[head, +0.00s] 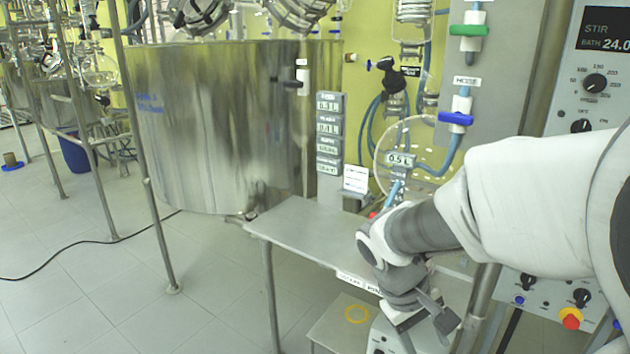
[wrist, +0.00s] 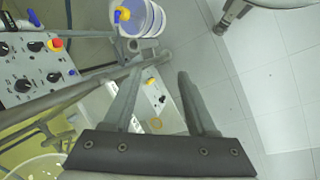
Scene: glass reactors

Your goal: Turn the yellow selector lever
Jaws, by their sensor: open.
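I see no contact with the lever, but I cannot tell the exact gap. In the head view my gripper (head: 428,325) points down beside the metal table. The white box (head: 380,341) shows partly at the bottom edge there, and the lever is hidden.
A metal table (head: 300,232) stands left of my arm, with a low shelf bearing a yellow ring (head: 357,314). A control panel (head: 545,300) with knobs is at the right. A large steel vessel (head: 215,125) stands behind. Open floor (head: 110,290) lies left.

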